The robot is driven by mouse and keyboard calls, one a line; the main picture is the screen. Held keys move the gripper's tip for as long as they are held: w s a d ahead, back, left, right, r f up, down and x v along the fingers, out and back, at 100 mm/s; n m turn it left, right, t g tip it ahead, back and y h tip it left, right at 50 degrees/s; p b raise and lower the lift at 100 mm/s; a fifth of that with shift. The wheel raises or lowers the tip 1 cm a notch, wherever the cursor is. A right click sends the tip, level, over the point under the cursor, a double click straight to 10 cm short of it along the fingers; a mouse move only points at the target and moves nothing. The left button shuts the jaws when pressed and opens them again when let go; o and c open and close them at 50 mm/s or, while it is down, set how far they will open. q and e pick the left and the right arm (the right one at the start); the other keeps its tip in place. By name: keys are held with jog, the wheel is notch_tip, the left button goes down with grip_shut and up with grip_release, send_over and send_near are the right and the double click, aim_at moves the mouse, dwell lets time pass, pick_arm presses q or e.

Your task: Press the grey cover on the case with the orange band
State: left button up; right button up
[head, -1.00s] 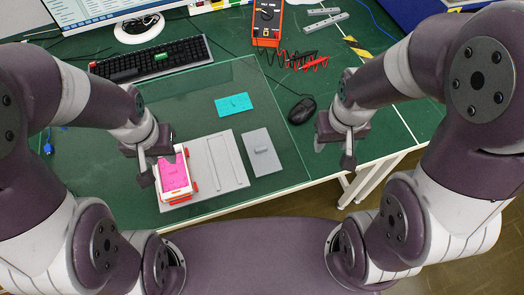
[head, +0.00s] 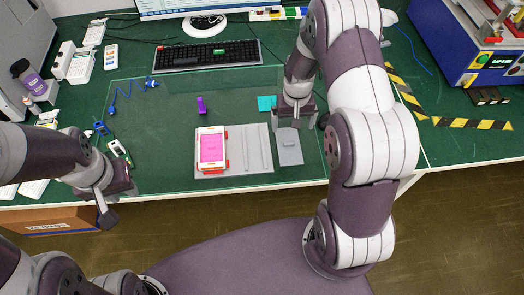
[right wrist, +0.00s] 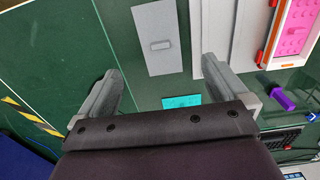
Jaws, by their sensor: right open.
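The white case with the orange band (head: 211,169) lies on a grey board, and a pink keypad (head: 212,148) fills its top. The flat grey cover (head: 289,148) with a raised bar lies beside the board, apart from the case. The cover also shows in the right wrist view (right wrist: 155,62). My right gripper (right wrist: 162,88) is open and empty above the table, near the cover and a cyan piece (right wrist: 182,101). My left gripper (head: 107,212) hangs at the table's front left, away from the case; its jaw opening is unclear.
A small purple block (head: 201,105) stands behind the case. The grey board (head: 258,148) has bare grooved space right of the case. A keyboard (head: 207,55) lies at the back. Several small devices and a blue coiled lead (head: 130,92) are at the left.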

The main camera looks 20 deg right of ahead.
send_over(289, 143)
notch_tip(289, 143, down, 6)
jog(key=shift+w+a+f+p, duration=0.15)
jog(key=shift+f+p, duration=0.1)
jog(key=shift+p, duration=0.2)
notch_tip(289, 143, down, 6)
jog(key=shift+r+p, duration=0.1)
jog(key=shift+p, duration=0.6)
jog(key=shift+d+f, duration=0.2)
jog(key=shift+d, duration=0.05)
jog(key=shift+a+r, duration=0.1)
jog(key=c, duration=0.6)
jog(key=shift+c, duration=1.4)
